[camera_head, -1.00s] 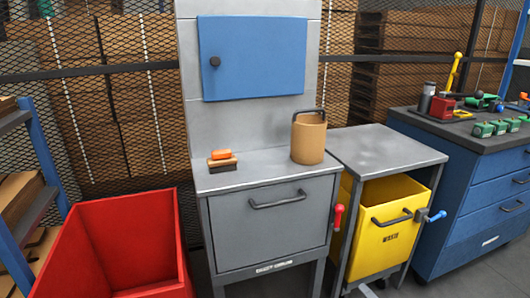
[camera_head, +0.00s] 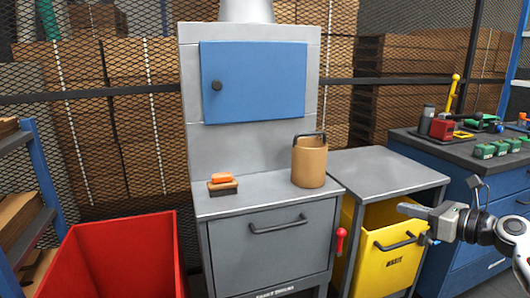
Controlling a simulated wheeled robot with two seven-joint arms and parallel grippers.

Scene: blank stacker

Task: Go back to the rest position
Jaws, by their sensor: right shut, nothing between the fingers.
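My right gripper (camera_head: 411,212) shows at the right edge, shut and empty, pointing left. It appears in front of the yellow bin (camera_head: 368,256) and the blue drawer cabinet; I cannot tell its exact distance from them. My left gripper is out of view. The grey stacker cabinet (camera_head: 267,255) stands in the middle with its blue door (camera_head: 255,82) shut. A tan cylindrical container with a dark handle (camera_head: 309,164) stands upright on its ledge. A brush with an orange top (camera_head: 222,182) lies on the same ledge to the left.
A red bin (camera_head: 115,258) stands at lower left beside a blue-framed shelf (camera_head: 43,182). A grey side table (camera_head: 385,166) stands over the yellow bin. The blue drawer cabinet (camera_head: 465,250) at right carries tools and several green parts. A mesh fence with stacked boxes stands behind.

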